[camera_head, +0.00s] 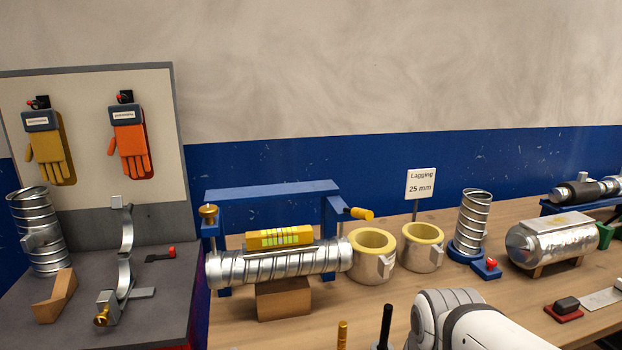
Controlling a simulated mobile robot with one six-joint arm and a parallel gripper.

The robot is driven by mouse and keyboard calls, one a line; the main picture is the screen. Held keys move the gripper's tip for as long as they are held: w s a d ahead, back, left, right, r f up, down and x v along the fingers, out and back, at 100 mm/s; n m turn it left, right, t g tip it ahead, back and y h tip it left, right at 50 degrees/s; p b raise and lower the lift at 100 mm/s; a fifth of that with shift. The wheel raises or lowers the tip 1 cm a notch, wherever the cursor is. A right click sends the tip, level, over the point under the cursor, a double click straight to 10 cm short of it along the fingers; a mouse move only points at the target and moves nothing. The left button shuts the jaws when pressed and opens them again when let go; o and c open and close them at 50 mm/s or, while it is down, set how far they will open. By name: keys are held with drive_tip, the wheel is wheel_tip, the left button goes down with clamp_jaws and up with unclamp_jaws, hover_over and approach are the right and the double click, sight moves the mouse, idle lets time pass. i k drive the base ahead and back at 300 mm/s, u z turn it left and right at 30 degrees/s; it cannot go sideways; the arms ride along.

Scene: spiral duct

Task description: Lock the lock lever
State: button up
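No part is plainly marked as the lock lever. A yellow-handled lever (359,213) sticks out to the right from the blue clamp frame (272,191), tilted slightly down. A brass knob (208,212) stands at the frame's left end. A ribbed metal spiral duct (245,269) lies across the front of the frame on a wooden block (284,300), with a yellow level (280,237) on top. A small red-ended black lever (161,254) lies on the grey bench at left. My white arm shows at bottom right; my gripper is out of view.
Two yellow-lined metal rings (372,255) stand right of the duct. An upright duct (471,225), a blue block with red knob (487,267) and a silver cylinder (551,242) stand farther right. Black and gold upright posts (386,327) rise at the front edge.

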sight(364, 215)
drive_tip(key=u, duration=1)
drive_tip(key=k, duration=0.7)
drive_tip(key=z, duration=0.5)
drive_tip(key=i, duration=1)
drive_tip(key=z, duration=0.05)
